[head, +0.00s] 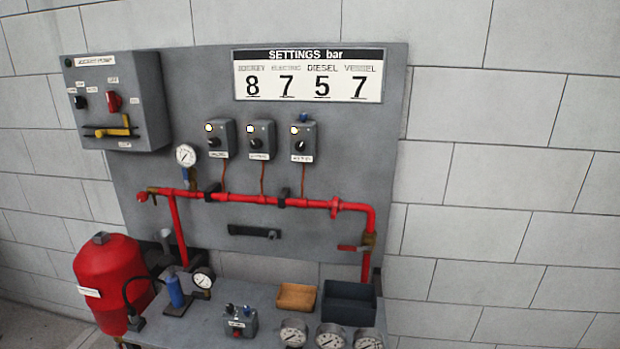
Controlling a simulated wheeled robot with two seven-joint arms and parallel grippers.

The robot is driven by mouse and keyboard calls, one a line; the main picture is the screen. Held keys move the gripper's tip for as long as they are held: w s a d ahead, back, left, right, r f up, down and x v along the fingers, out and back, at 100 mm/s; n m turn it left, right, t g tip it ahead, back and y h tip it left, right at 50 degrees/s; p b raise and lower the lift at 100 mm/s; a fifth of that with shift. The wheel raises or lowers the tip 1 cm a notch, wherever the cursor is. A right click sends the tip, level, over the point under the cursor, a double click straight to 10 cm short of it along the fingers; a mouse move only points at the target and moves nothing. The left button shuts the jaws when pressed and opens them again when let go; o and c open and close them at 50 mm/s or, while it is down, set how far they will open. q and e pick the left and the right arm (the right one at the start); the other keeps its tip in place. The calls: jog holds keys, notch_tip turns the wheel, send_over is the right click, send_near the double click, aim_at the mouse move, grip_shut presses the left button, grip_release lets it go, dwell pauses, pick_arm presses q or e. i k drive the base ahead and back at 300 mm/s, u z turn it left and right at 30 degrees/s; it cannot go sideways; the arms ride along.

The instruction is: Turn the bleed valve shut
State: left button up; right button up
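A second small brass fitting with a red part (151,192) is at the left end of the horizontal red pipe (255,199). No readable label shows which of these is the bleed valve. Neither of my grippers is in the head view.
A grey bench (200,326) below the panel holds a tan tray (297,297), a dark bin (349,302), several loose gauges, a small switch box (240,321) and a blue cylinder (175,291). A red tank (108,273) stands at left. A control box (118,100) juts out upper left.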

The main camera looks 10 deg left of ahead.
aim_at(142, 196)
jog(key=u, duration=0.7)
jog(key=k, duration=1.35)
jog(key=z, duration=0.15)
jog(key=i, duration=0.4)
jog(key=u, duration=0.9)
jog(key=i, duration=1.45)
jog(key=z, duration=0.75)
